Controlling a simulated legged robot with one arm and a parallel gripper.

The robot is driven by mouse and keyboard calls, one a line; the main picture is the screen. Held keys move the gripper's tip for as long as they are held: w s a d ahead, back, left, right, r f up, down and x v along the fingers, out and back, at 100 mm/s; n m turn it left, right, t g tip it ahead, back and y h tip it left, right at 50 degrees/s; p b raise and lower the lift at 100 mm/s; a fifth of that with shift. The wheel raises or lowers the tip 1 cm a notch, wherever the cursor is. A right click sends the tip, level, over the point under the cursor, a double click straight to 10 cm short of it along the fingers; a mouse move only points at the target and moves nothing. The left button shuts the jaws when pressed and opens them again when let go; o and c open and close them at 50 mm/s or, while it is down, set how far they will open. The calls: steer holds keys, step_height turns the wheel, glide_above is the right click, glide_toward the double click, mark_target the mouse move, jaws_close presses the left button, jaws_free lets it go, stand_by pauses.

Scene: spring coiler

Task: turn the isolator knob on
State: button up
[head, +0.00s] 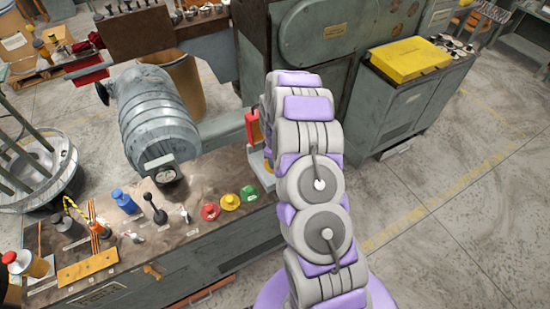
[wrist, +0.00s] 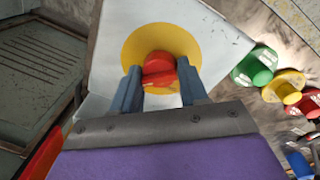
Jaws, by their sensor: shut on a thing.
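The isolator knob (wrist: 157,66) is red and sits at the centre of a yellow disc (wrist: 190,40) on a pale grey plate (wrist: 105,60) in the wrist view. My gripper (wrist: 160,74) has its two blue-grey fingers on either side of the knob, shut on it. The knob's raised grip bar lies roughly level across the picture. In the head view my purple and grey arm reaches to the back of the bench and hides the knob and gripper.
Green (head: 249,193), yellow (head: 230,202) and red (head: 210,211) buttons stand on the bench near my arm. A large grey motor-like cylinder (head: 155,115) and several small levers are to the left. A cabinet with a yellow case (head: 410,60) stands at right. Open floor lies at lower right.

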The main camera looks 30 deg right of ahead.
steer(key=shift+m, duration=0.4)
steer(key=o, duration=1)
steer(key=r, duration=0.5)
steer(key=r+p, duration=0.1)
steer(key=r, duration=0.5)
steer(key=a+r, duration=0.1)
steer(key=r, duration=0.5)
steer(key=shift+s+r, duration=0.15)
steer(key=shift+s, duration=0.15)
